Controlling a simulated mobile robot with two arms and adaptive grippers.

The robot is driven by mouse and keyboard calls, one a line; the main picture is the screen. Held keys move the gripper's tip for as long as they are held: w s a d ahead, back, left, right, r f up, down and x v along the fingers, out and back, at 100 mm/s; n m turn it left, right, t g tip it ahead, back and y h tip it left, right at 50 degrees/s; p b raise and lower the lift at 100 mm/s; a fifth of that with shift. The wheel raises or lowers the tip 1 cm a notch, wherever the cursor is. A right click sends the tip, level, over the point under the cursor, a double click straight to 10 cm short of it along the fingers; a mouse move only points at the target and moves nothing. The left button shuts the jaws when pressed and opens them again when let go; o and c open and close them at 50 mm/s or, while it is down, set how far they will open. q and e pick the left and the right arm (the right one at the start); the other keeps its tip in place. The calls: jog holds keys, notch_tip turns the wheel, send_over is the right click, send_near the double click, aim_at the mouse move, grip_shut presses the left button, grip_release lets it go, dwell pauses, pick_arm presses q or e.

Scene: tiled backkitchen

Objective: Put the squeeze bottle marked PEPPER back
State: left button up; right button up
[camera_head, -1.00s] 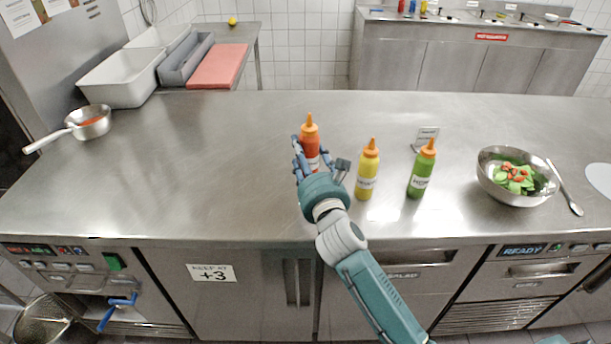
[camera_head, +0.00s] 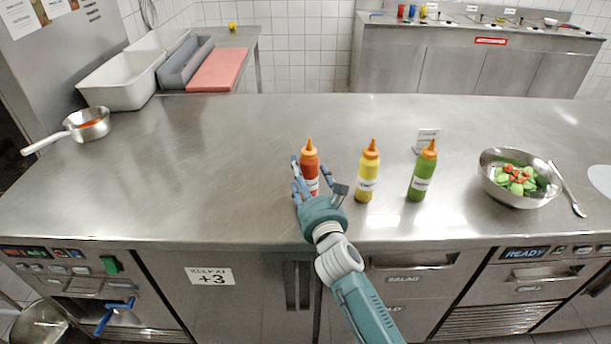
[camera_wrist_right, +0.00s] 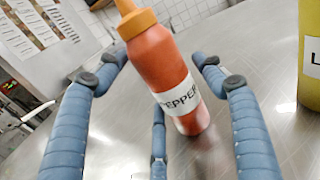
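The red squeeze bottle marked PEPPER (camera_head: 310,172) has an orange cap and stands upright on the steel counter, in line with a yellow bottle (camera_head: 367,174) and a green bottle (camera_head: 422,175) to its right. My right gripper (camera_head: 318,177) is around it from the near side. In the right wrist view the PEPPER bottle (camera_wrist_right: 163,68) stands between the spread blue fingers (camera_wrist_right: 160,58), with gaps beside it. The lower part of the bottle is partly hidden by the hand in the head view. My left gripper is out of view.
A small sign (camera_head: 427,140) stands behind the green bottle. A salad bowl (camera_head: 488,186) and a spoon (camera_head: 568,190) lie to the right. A saucepan (camera_head: 88,126) is at far left. The counter between the saucepan and the PEPPER bottle is clear.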

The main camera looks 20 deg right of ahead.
jog(key=shift+r, duration=0.2)
jog(key=s, duration=0.3)
jog(key=s+b, duration=0.1)
jog(key=s, duration=0.7)
jog(key=shift+s+a+f, duration=0.15)
jog(key=shift+s+a, duration=0.05)
jog(key=shift+a, duration=0.05)
jog(key=shift+s, duration=0.3)
